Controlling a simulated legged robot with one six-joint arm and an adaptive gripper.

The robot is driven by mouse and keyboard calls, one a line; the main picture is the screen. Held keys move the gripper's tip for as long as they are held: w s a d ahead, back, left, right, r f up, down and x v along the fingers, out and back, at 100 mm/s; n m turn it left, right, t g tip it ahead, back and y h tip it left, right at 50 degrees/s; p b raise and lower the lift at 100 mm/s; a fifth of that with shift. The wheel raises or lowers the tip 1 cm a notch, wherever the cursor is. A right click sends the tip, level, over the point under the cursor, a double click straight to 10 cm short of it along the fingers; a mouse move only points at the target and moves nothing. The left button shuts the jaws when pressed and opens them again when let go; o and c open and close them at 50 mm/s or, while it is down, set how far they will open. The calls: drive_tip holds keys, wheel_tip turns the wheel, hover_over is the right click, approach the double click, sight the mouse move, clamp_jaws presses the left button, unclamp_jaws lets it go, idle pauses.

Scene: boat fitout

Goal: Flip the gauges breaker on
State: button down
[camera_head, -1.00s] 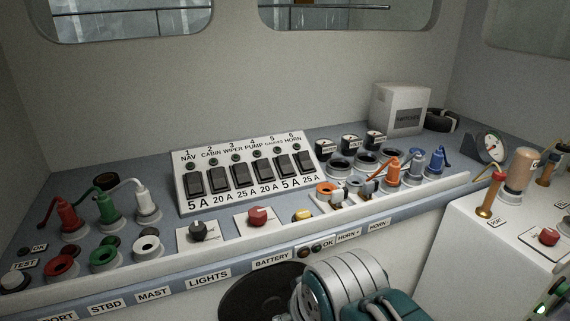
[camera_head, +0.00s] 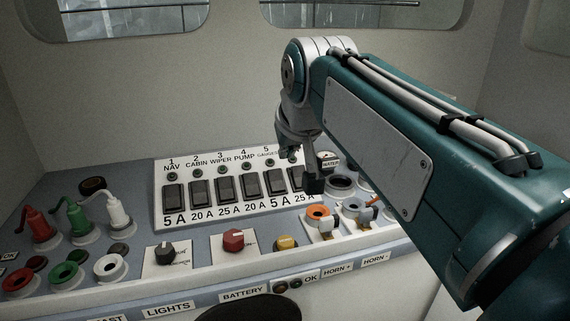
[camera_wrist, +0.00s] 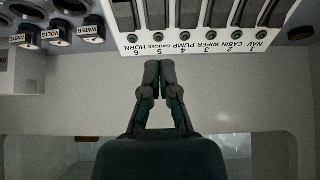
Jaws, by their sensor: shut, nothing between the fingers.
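The breaker panel (camera_head: 163,215) is a sloped white board with a row of dark rocker switches. The gauges breaker (camera_head: 275,184) is number 5, marked 5 A, second from the right; the small lamp above it looks dark. It also shows upside down at the top of the wrist view (camera_wrist: 157,14). My gripper (camera_head: 313,184) is shut and empty, its fingertips by the panel's right end near the horn breaker (camera_head: 297,178) in the head view. In the wrist view the fingertips (camera_wrist: 160,66) lie just below the number 5 label, apart from the rocker. I cannot tell the rocker's position.
The pump breaker (camera_head: 250,185) and horn breaker flank the gauges one closely. Small gauges (camera_wrist: 60,37) stand beside the panel. Colored levers (camera_head: 77,215) stand at left. Behind is a plain wall.

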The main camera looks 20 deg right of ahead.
drive_tip(key=shift+w+r, duration=0.15)
drive_tip(key=shift+d, duration=0.15)
approach(274, 174)
drive_tip(key=x, duration=0.7)
drive_tip(key=shift+w+f, duration=0.1)
drive_tip(key=shift+f, duration=0.2)
